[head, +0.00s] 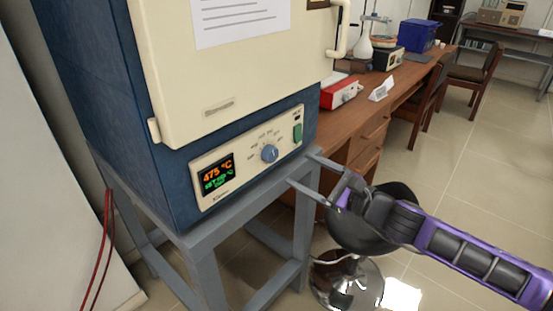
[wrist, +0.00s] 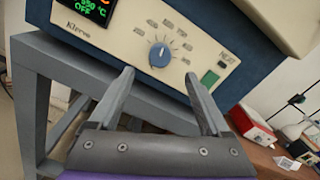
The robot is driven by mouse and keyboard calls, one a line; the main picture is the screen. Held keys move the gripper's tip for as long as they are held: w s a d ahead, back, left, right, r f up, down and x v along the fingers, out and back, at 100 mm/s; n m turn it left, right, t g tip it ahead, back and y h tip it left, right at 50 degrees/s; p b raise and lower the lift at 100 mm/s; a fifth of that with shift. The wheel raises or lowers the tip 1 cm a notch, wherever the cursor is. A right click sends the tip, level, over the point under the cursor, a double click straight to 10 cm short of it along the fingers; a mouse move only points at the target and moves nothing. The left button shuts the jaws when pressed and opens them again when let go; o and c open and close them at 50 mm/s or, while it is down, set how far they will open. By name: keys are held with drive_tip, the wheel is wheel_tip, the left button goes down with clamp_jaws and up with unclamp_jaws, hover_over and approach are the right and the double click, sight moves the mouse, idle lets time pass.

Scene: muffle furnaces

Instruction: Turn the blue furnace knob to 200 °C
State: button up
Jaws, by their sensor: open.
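The blue furnace (head: 90,70) stands on a grey metal stand, with a cream door. Its control panel holds the blue knob (head: 270,153), which also shows in the wrist view (wrist: 160,55) with a white pointer mark and a printed scale around it. The display (head: 216,175) reads 475 °C in orange, with smaller green text below that is hard to read. My gripper (head: 301,169) is open and empty, to the right of the knob in the head view. In the wrist view its two fingers (wrist: 159,78) stand apart, below the knob in the picture and not touching it.
A green switch (head: 297,132) sits right of the knob. The stand's top rail (head: 250,197) runs just below the panel, close to my fingers. A wooden desk (head: 375,110) with a red device (head: 340,92) stands to the right.

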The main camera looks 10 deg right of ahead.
sight(273, 156)
drive_tip(key=b+x, duration=0.1)
drive_tip(key=x, duration=0.8)
drive_tip(key=shift+c, duration=0.3)
clamp_jaws()
drive_tip(key=shift+n, duration=0.4)
drive_tip(key=n, duration=0.5)
drive_tip(key=shift+n, duration=0.3)
drive_tip(key=n, duration=0.5)
drive_tip(key=shift+n, duration=0.3)
